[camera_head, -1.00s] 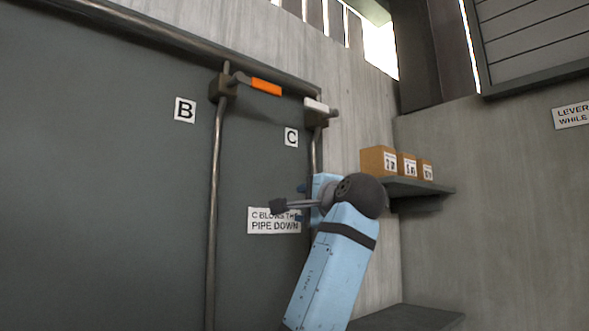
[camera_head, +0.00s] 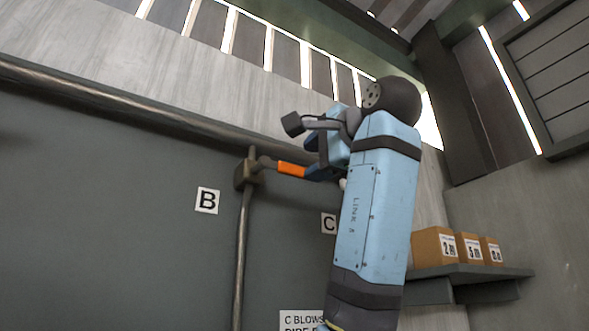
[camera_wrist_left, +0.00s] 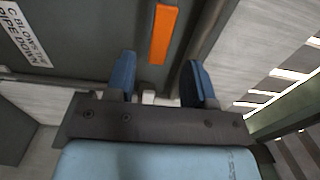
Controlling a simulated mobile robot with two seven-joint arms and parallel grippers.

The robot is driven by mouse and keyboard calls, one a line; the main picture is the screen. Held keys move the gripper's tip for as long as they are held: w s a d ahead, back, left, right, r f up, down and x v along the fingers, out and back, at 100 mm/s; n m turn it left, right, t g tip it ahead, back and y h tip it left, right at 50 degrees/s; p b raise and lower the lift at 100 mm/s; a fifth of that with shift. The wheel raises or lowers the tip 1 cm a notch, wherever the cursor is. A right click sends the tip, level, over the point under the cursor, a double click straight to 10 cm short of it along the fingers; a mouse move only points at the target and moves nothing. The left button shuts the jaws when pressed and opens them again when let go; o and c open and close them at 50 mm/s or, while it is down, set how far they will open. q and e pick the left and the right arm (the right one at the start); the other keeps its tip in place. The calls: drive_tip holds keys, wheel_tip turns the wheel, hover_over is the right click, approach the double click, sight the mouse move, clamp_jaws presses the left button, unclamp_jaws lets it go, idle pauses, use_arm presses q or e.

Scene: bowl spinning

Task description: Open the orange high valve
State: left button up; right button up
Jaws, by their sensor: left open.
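The orange valve handle (camera_head: 291,170) sticks out to the right from its dark valve body (camera_head: 249,173) on a vertical pipe, high on the dark wall by label B. My left gripper (camera_head: 316,158) is at the right end of the handle, and its arm covers much of the area around label C. In the left wrist view the gripper (camera_wrist_left: 158,72) is open, with two blue fingers apart. There the orange handle (camera_wrist_left: 164,36) lies just beyond the fingertips, lined up with the gap. Whether a finger touches it, I cannot tell. My right gripper is not in view.
A thick horizontal pipe (camera_head: 120,105) runs above the valve. Label B (camera_head: 207,201) is below left, and label C (camera_head: 329,223) is partly hidden by my arm. A shelf (camera_head: 470,272) with cardboard boxes (camera_head: 434,247) stands at right.

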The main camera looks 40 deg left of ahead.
sight(300, 171)
use_arm(q)
drive_tip(key=p+x, duration=0.1)
drive_tip(key=x, duration=0.5)
drive_tip(key=shift+w+a+p, duration=0.2)
drive_tip(key=shift+p, duration=0.2)
drive_tip(key=shift+w+a, duration=0.15)
drive_tip(key=shift+a, duration=0.45)
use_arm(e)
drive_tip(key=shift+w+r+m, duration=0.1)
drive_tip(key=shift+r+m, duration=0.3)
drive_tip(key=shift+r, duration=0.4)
use_arm(q)
drive_tip(key=c, duration=0.9)
clamp_jaws()
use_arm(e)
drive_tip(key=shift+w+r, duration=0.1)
